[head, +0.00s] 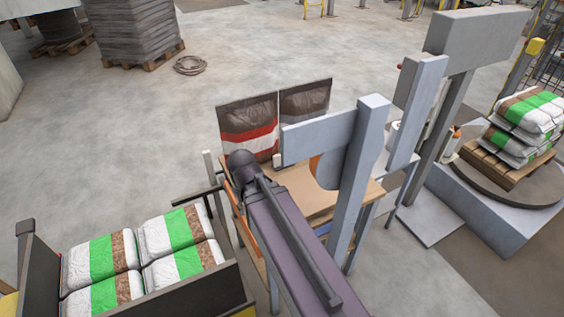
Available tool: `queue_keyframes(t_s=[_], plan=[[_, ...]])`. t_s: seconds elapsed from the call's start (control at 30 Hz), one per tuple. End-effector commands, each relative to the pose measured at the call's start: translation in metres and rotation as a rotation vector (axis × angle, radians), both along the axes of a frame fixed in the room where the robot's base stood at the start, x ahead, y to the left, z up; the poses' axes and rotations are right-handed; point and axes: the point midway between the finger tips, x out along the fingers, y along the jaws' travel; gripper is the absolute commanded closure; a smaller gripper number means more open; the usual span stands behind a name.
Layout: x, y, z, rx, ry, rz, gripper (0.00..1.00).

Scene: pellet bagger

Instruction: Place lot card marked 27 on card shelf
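I cannot make out a lot card marked 27 or any number in the head view. No card shelf can be told for certain. A tan-topped bench (305,192) stands at the middle, partly hidden behind a grey post and a long purple-grey beam. Two printed bags or panels, one with a red and white band (248,128) and one dark brown and grey (304,103), stand upright along its far side. My gripper cannot be seen in this view.
A grey post with a crossarm (368,150) rises in front of the bench. Green-striped sacks (110,258) fill a dark-walled bin at lower left; more (527,125) sit on a pallet at right. A coiled hose (190,65) lies on the floor. Open floor spreads behind the bench.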

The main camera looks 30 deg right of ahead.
Motion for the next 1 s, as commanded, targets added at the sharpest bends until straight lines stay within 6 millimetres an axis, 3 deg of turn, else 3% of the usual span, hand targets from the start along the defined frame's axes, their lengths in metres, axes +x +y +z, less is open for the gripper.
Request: queue_keyframes(t_s=[0.27,0.47,0.8,1.0], plan=[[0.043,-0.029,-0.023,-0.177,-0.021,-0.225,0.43],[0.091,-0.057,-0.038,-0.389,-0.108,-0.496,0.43],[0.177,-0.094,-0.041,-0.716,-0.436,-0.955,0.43],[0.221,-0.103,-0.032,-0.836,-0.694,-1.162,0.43]])
